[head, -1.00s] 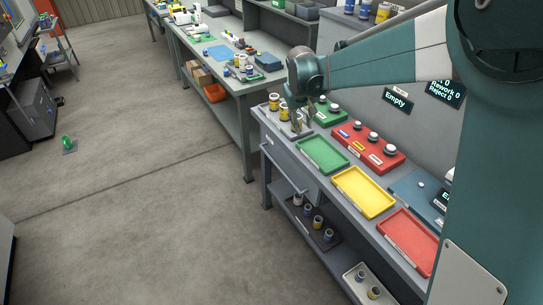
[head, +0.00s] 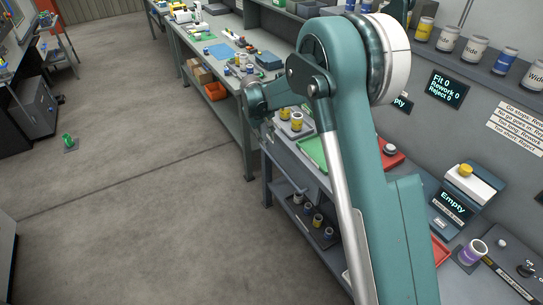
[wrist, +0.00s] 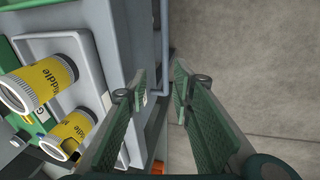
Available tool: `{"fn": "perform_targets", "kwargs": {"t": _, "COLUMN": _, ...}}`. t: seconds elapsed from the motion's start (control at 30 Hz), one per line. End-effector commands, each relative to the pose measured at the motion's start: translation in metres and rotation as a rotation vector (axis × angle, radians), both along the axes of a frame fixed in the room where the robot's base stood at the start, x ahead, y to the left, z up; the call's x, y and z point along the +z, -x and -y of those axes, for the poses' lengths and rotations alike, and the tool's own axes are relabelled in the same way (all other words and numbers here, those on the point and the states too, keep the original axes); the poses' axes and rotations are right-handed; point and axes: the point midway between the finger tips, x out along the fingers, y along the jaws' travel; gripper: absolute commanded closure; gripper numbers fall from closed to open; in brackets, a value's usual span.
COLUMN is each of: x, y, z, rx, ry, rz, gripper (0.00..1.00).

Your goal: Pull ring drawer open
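The ring drawer (head: 311,183) is in the front of the near bench, partly hidden by my arm in the head view; it looks shut. Its long grey-blue bar handle (head: 286,173) runs along the front. The handle also shows in the wrist view (wrist: 165,32) as an upright bar near the bench front. My gripper (wrist: 158,80) is open and empty, its two green-padded fingers apart. In the picture the bar lies between the fingertips; I cannot tell how near they are in depth. In the head view my wrist is beside the bench's far corner and the fingers are hidden.
Two yellow-banded "Middle" cylinders (wrist: 38,84) stand in a pale tray (wrist: 84,46) close left of my gripper. A lower shelf holds several small cylinders (head: 318,221). The floor (head: 150,220) in front of the bench is clear.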

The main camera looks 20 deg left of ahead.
Motion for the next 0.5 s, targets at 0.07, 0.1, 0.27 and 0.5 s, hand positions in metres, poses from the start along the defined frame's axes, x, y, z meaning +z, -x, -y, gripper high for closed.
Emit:
{"fn": "perform_targets", "kwargs": {"t": 0.07, "x": -0.01, "y": -0.001, "z": -0.009, "rx": 0.008, "ry": 0.006, "rz": -0.004, "gripper": 0.76}}
{"fn": "perform_targets", "kwargs": {"t": 0.1, "x": -0.013, "y": -0.001, "z": -0.012, "rx": 0.011, "ry": 0.008, "rz": -0.006, "gripper": 0.76}}
{"fn": "perform_targets", "kwargs": {"t": 0.27, "x": -0.025, "y": 0.008, "z": 0.007, "rx": 0.033, "ry": 0.028, "rz": -0.072, "gripper": 0.76}}
{"fn": "perform_targets", "kwargs": {"t": 0.5, "x": -0.027, "y": 0.013, "z": 0.013, "rx": 0.043, "ry": 0.036, "rz": -0.096, "gripper": 0.76}}
